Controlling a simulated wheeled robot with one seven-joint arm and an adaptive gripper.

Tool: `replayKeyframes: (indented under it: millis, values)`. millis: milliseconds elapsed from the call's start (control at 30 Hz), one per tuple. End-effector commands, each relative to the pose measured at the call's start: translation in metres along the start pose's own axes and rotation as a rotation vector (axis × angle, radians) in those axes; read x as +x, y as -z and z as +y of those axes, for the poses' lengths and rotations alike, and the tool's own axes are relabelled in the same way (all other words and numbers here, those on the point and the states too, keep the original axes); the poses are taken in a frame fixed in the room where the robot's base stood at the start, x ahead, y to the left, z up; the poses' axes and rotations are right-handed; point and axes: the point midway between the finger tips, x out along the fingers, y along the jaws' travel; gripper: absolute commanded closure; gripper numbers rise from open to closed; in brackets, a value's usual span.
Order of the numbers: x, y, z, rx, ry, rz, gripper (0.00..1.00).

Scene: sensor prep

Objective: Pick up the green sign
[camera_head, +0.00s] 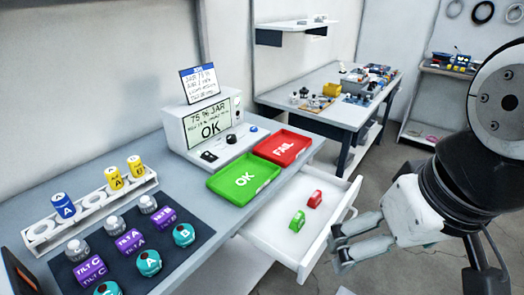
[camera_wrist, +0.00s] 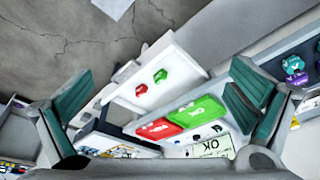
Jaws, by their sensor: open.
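The small green sign (camera_head: 297,221) stands in the open white drawer, beside a small red sign (camera_head: 315,199). In the wrist view the green sign (camera_wrist: 160,77) lies between my fingers in the picture, with the red sign (camera_wrist: 141,89) to its left. My gripper (camera_head: 338,247) is open and empty. It is at the drawer's right side in the head view, to the right of the green sign and apart from it. The two signs do not appear to touch each other.
The drawer (camera_head: 270,232) sticks out under the workbench. Above it lie a green OK tray (camera_head: 225,188) and a red FAIL tray (camera_head: 294,140). A display box (camera_head: 222,146), a jar rack (camera_head: 95,226) and a dark mat with jars and tilt blocks occupy the bench.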

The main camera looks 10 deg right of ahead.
Motion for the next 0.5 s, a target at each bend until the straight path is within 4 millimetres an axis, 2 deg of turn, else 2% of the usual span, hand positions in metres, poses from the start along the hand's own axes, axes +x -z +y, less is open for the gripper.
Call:
replayKeyframes:
  millis: [300, 333, 433, 467, 500]
  values:
    - [-0.0012, 0.0001, 0.0, 0.0, 0.0, 0.001, 0.0]
    - [-0.0012, 0.0001, 0.0, 0.0, 0.0, 0.001, 0.05]
    - [-0.0013, 0.003, -0.0006, 0.017, 0.005, -0.002, 0.27]
    - [-0.0013, 0.0053, -0.001, 0.031, 0.01, -0.006, 0.32]
    - [-0.001, 0.0096, -0.0019, 0.061, 0.018, -0.013, 0.32]
